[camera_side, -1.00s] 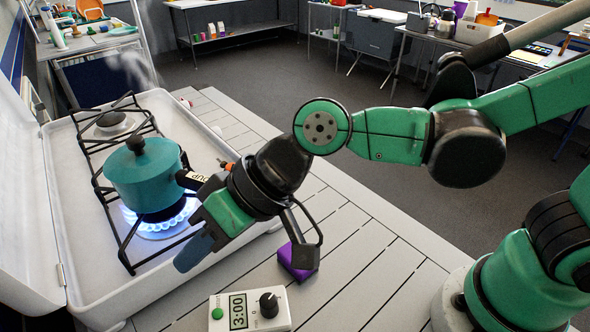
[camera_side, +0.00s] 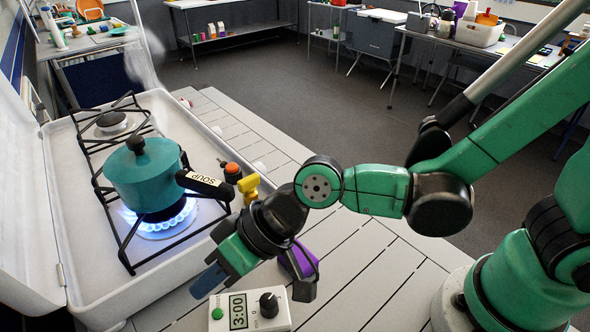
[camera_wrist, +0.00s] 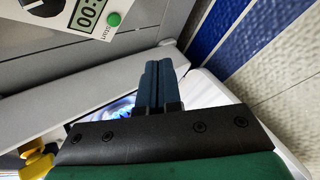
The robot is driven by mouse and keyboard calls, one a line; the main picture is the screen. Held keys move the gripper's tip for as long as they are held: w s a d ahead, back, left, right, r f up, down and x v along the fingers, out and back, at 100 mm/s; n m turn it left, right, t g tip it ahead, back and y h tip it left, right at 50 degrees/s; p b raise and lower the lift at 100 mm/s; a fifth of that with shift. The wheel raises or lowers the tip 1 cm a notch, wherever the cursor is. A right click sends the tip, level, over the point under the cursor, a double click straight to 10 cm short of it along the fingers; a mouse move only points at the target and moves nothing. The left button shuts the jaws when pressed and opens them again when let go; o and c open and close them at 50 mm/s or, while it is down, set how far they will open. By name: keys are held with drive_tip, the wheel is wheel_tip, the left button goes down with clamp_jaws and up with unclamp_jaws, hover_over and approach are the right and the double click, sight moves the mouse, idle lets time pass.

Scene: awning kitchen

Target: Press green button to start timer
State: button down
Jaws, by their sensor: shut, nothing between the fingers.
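The white timer (camera_side: 262,311) lies on the slatted table at the bottom of the side view, showing 3:00, with a black knob (camera_side: 269,304). Its green button (camera_side: 217,313) is at its left end. In the wrist view the green button (camera_wrist: 114,19) is at the top, beside the display (camera_wrist: 88,14). My gripper (camera_side: 206,281) is shut and empty, its blue fingers together. In the side view the fingertips are above and left of the button, apart from it. The wrist view shows the shut fingers (camera_wrist: 155,85) below the button in the picture.
A teal pot (camera_side: 146,174) labelled SOUP on its handle stands over a lit burner of the white stove (camera_side: 88,295), left of my gripper. A purple block (camera_side: 300,262) lies behind the timer, partly hidden by my wrist. The table slats (camera_side: 365,280) to the right are clear.

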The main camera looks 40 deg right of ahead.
drive_tip(key=shift+f, duration=2.3)
drive_tip(key=shift+r, duration=0.1)
idle(0.5)
drive_tip(key=shift+r, duration=2.45)
drive_tip(key=d+r+m+t+h, duration=0.1)
drive_tip(key=d+h, duration=0.3)
drive_tip(key=d, duration=0.9)
drive_tip(key=w+d+r+m+t+h, duration=0.1)
drive_tip(key=d+r+m+t+h, duration=0.1)
drive_tip(key=d, duration=1)
drive_tip(key=shift+w+d+r+m+h, duration=0.35)
drive_tip(key=shift+r+m+h, duration=0.35)
drive_tip(key=shift+h, duration=0.5)
